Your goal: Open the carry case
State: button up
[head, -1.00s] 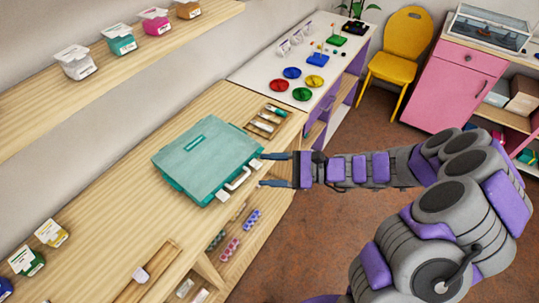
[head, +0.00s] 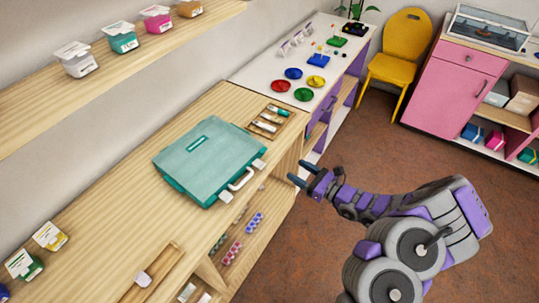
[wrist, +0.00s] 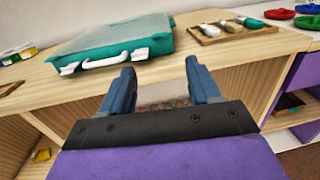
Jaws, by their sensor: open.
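The teal carry case (head: 208,163) lies flat and closed on the wooden worktop. Its white handle (head: 241,178) and two white latches, one on each side of the handle, face the front edge.
A wooden tray (head: 268,121) with several tools lies right of the case. Another wooden tray (head: 150,275) is at the near left. Shelves below the worktop (head: 110,235) hold small coloured packs. Floor in front is clear.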

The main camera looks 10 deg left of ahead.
aim_at(265, 151)
jog(key=b+x, duration=0.3)
jog(key=x, duration=1)
jog(key=shift+a, duration=0.1)
grip_shut()
